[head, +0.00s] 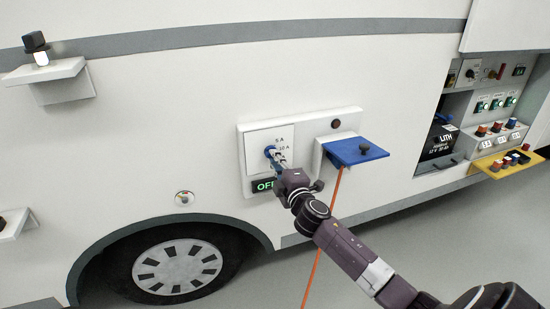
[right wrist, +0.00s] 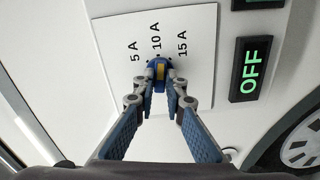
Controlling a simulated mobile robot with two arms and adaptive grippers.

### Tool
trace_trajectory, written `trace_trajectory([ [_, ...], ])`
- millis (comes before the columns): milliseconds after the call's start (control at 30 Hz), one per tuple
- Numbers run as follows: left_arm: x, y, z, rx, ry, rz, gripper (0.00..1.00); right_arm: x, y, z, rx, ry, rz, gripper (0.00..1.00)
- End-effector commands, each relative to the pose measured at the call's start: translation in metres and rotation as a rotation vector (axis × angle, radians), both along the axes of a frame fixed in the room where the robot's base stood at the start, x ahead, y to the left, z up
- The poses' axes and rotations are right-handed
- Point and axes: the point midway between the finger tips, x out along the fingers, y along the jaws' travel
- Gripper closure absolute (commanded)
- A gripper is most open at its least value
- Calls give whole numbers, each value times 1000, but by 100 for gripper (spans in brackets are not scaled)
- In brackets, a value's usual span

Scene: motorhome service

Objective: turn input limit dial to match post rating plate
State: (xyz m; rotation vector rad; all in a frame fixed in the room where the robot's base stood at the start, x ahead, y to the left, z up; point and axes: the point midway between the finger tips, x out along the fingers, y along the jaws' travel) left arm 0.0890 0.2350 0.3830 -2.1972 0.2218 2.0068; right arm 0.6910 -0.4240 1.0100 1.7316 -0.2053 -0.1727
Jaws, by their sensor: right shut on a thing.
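The input limit dial (right wrist: 159,63) is a blue knob on a white panel (head: 256,136) on the motorhome's side. Marks 5 A, 10 A and 15 A stand around it in the right wrist view. My right gripper (right wrist: 159,75) is shut on the dial, with a fingertip on either side. A yellow mark shows on the knob between the fingertips; I cannot tell exactly which rating it points at. A green OFF display (right wrist: 250,68) sits beside the panel; it is partly hidden in the head view. I cannot make out a post rating plate. My left gripper is not in view.
Right of the panel, a box with a raised blue flap (head: 356,151) has an orange cable (head: 323,238) hanging from it. An open service bay with a battery (head: 439,141) and a yellow tray (head: 503,164) is farther right. A wheel (head: 178,267) is below left.

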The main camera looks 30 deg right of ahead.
Motion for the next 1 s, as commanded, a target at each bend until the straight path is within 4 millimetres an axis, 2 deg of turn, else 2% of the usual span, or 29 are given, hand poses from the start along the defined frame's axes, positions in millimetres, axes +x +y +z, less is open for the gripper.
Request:
trace_trajectory([
  [600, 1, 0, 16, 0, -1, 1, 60, 0, 0, -1, -568, 139, 1, 100],
  [1000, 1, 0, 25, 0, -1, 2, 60, 0, 0, -2, -841, 205, 2, 100],
])
